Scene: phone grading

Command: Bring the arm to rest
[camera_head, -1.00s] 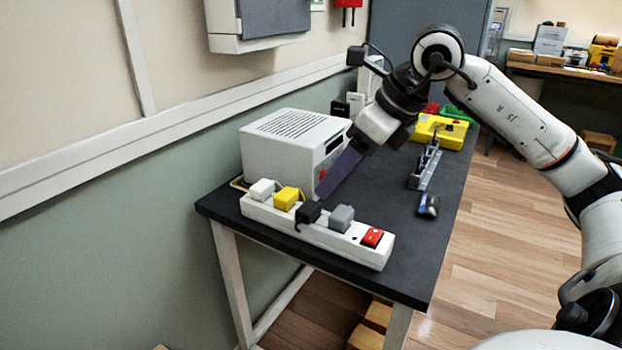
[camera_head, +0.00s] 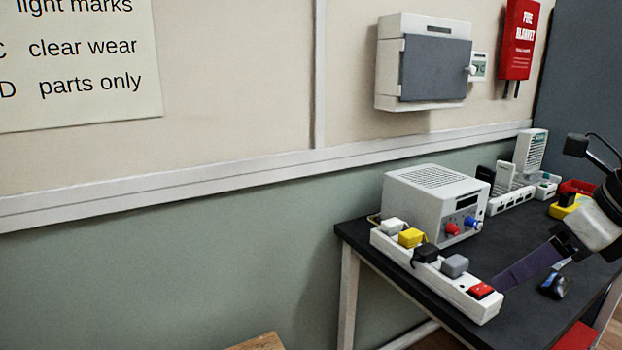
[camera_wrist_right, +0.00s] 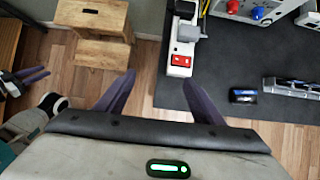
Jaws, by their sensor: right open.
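My right gripper (camera_head: 525,268) is at the right of the head view, its purple fingers over the dark table, close to the red-switch end of the white power strip (camera_head: 468,302) in the picture. In the right wrist view the two fingers (camera_wrist_right: 157,86) stand wide apart with nothing between them. Floor and the table's edge show beyond them. Part of what looks like my left gripper (camera_wrist_right: 25,76), with purple fingers, shows at the left edge of the right wrist view. Its opening is unclear. The head view does not show it.
The dark table (camera_head: 400,292) bears a white power supply (camera_head: 425,205), plugs on the strip, and a small dark blue device (camera_head: 553,286). A wooden step stool (camera_wrist_right: 92,30) stands on the floor. A grey wall cabinet (camera_head: 435,68) and red fire blanket box (camera_head: 518,40) hang behind.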

